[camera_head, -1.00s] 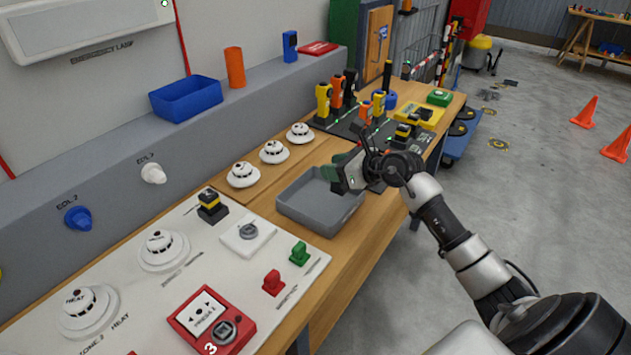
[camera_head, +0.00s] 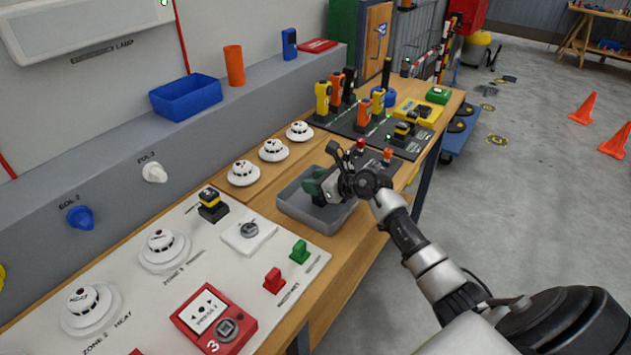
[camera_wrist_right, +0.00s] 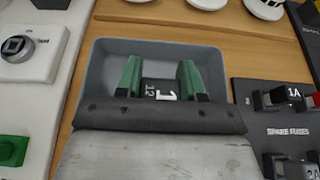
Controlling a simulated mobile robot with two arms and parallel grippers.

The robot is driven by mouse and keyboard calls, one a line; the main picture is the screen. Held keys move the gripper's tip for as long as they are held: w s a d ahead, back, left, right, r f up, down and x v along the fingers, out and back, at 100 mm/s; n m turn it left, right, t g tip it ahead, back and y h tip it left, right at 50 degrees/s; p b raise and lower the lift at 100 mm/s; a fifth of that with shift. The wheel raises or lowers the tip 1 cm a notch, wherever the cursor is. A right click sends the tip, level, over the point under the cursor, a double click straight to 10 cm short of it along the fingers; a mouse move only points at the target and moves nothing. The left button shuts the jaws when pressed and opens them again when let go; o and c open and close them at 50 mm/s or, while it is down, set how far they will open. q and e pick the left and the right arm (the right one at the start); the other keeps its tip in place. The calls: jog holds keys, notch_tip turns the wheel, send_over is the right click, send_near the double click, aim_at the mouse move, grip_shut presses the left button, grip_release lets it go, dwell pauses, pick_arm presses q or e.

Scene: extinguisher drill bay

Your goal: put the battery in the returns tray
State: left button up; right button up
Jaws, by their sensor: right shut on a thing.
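My right gripper (camera_head: 316,188) is over the grey returns tray (camera_head: 312,220), with its green fingertips at or inside the rim. The battery is inside the outline of the tray (camera_wrist_right: 108,58). I cannot tell whether it touches the tray floor. The gripper hides most of the battery in the head view. My left gripper is not in view.
White detectors (camera_head: 243,173) stand behind the tray. A white panel with a green switch (camera_head: 299,251) and a red switch (camera_head: 273,280) lies to the left. A dark spare-fuses board (camera_wrist_right: 280,120) is close on the right.

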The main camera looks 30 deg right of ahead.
jog(key=o, duration=1.1)
jog(key=shift+f, duration=0.1)
jog(key=shift+r, duration=0.2)
jog(key=b+v, duration=0.1)
jog(key=v, duration=0.9)
jog(key=shift+s+d+b, duration=0.2)
jog(key=shift+s+b, duration=0.15)
jog(key=shift+b, duration=0.05)
jog(key=shift+s+d+r, duration=0.2)
jog(key=shift+s+r, duration=0.15)
jog(key=shift+s, duration=0.15)
